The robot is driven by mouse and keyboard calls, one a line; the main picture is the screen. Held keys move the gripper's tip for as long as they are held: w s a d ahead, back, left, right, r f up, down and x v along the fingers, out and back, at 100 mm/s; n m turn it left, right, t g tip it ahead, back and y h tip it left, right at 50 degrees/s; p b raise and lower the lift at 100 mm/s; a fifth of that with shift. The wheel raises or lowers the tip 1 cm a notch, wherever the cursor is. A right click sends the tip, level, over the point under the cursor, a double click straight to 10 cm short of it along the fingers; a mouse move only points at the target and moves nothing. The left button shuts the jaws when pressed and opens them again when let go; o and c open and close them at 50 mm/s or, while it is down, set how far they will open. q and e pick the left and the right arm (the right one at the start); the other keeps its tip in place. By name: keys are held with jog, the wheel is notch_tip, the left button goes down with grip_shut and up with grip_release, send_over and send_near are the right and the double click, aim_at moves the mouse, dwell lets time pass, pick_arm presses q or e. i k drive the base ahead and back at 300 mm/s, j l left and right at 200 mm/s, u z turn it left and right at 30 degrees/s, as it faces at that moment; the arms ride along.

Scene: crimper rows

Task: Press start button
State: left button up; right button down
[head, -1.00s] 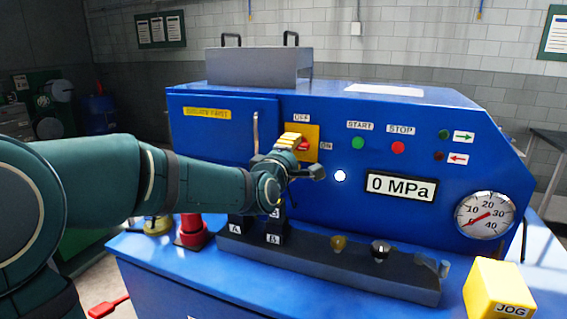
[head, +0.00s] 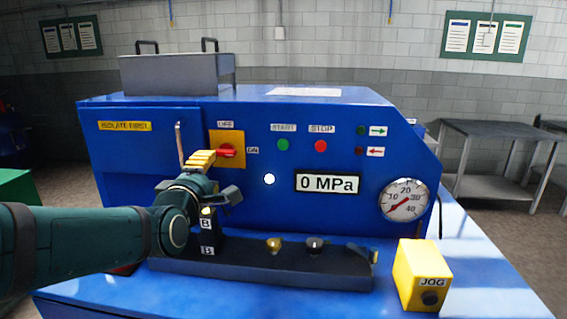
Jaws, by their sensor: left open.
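The green START button (head: 283,144) is on the blue machine's front panel (head: 250,210), under its START label. The red STOP button (head: 320,146) is just to its right. My left gripper (head: 222,176) is open and empty. It is in front of the panel, below and left of START, close to the red rotary switch (head: 227,150) on its yellow plate. The switch handle lies sideways, towards the ON label. I cannot tell whether the gripper touches it. My right gripper is out of view.
A white lamp (head: 269,179) glows beside the 0 MPa display (head: 327,184). A pressure gauge (head: 404,200) and a yellow JOG box (head: 421,275) are at the right. A dark rail (head: 330,262) with small dies runs along the machine's ledge. The space before START is clear.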

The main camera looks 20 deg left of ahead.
aim_at(282, 144)
jog(key=k+l, duration=0.15)
jog(key=k, duration=0.35)
jog(key=k+l, duration=0.2)
jog(key=k, duration=0.25)
